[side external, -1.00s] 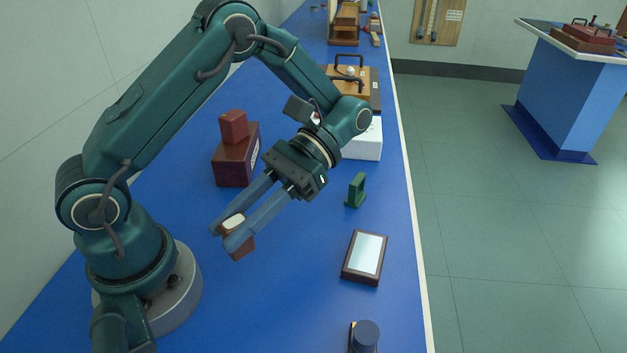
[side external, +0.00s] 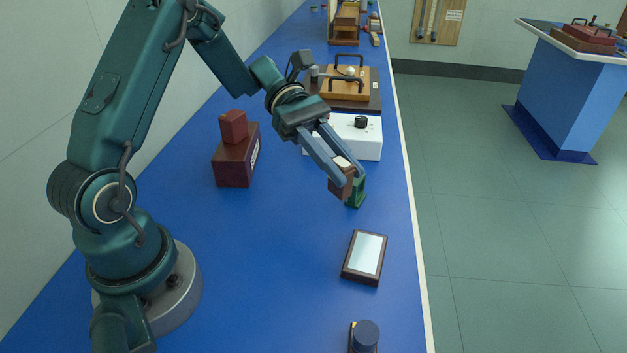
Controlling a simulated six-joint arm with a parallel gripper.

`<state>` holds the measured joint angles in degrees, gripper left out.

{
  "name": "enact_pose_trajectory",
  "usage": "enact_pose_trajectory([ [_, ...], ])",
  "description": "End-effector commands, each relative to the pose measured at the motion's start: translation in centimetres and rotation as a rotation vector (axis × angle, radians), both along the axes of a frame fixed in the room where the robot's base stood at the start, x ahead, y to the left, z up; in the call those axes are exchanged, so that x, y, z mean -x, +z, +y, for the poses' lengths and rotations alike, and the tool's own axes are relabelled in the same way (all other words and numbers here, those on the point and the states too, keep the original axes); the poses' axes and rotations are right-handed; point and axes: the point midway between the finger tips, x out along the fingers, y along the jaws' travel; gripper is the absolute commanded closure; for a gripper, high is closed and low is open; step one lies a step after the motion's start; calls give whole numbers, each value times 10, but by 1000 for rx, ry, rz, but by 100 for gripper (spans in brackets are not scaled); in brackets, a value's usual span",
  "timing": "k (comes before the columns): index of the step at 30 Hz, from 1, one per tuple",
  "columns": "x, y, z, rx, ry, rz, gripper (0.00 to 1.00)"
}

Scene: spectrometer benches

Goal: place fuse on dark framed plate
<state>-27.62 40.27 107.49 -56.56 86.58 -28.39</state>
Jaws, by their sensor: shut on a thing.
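The fuse (side external: 340,189) appears to be the small brown block with a whitish top, upright between the fingers of my gripper (side external: 343,178). My gripper is shut on it, and its fingers hide part of its sides. The dark framed plate (side external: 365,256) lies flat on the blue bench, with a pale, shiny face inside a dark brown frame. The fuse is above and slightly left of the plate in the picture, apart from it. I cannot tell exactly how high it is held.
A small green stand (side external: 359,190) is right beside the fuse, partly hidden; I cannot tell whether they touch. A white box with a black knob (side external: 361,123) is behind. A maroon box (side external: 235,165) stands left. A dark blue cylinder (side external: 366,335) is in front. Bench left of the plate is clear.

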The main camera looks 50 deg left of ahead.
Motion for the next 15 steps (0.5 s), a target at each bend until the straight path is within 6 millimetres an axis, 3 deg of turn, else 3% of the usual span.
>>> enact_pose_trajectory([
  [6, -2, -28, -47, 1, -9, 5, 100],
  [10, -5, -37, -63, 1, -5, 1, 100],
  [15, -6, -46, -68, 0, -1, 3, 100],
])
